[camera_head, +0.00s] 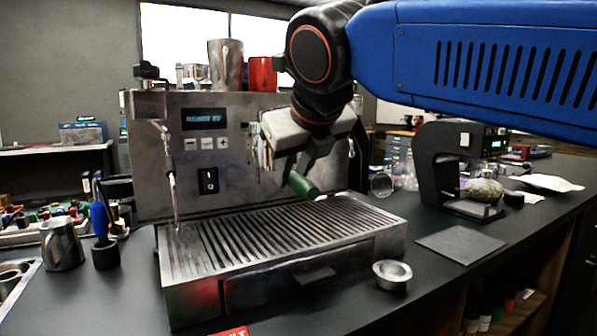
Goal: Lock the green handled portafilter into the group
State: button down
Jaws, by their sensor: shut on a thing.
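The green handled portafilter (303,186) is at the front of the espresso machine (155,195), above the right part of the drip tray. Only its green handle shows clearly, pointing toward the lower right. My gripper (300,172) is shut on the green handle from above. The portafilter's basket end and the group are hidden behind my gripper, so I cannot tell whether they touch or how far the handle is turned. The slatted drip tray (215,253) below is empty.
A small metal cup (392,275) stands right of the drip tray, near a flat dark mat (460,244). A black C-shaped device (436,165) stands farther right. A steel pitcher (61,244) and a blue-handled tool (99,220) stand at left.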

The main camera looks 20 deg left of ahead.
jog(key=c, duration=1.4)
grip_release()
jog(key=v, duration=1.7)
jog(key=w+d+f+m+g+h, duration=0.15)
jog(key=w+d+f+m, duration=0.25)
jog(key=d+f+m, duration=0.75)
jog(key=w+d+f+m+t+h, duration=0.15)
jog(key=w+d+f+m, duration=0.25)
jog(key=d+f+m, duration=0.8)
jog(key=s+d+f+m+g, duration=0.1)
jog(key=s+d+f+m, duration=0.2)
jog(key=d+f+m, duration=0.3)
jog(key=s+d+f+m+h, duration=0.1)
jog(key=s+d+f+m, duration=0.3)
jog(key=f+m, duration=0.5)
jog(key=s+d+f+m+g+h, duration=0.1)
jog(key=s+d+f+m, duration=0.2)
jog(key=d+f+m, duration=0.4)
notch_tip(320, 180, down, 3)
jog(key=shift+s+d+f+m+g, duration=0.1)
jog(key=shift+s+d+m+g, duration=0.25)
jog(key=shift+d, duration=0.2)
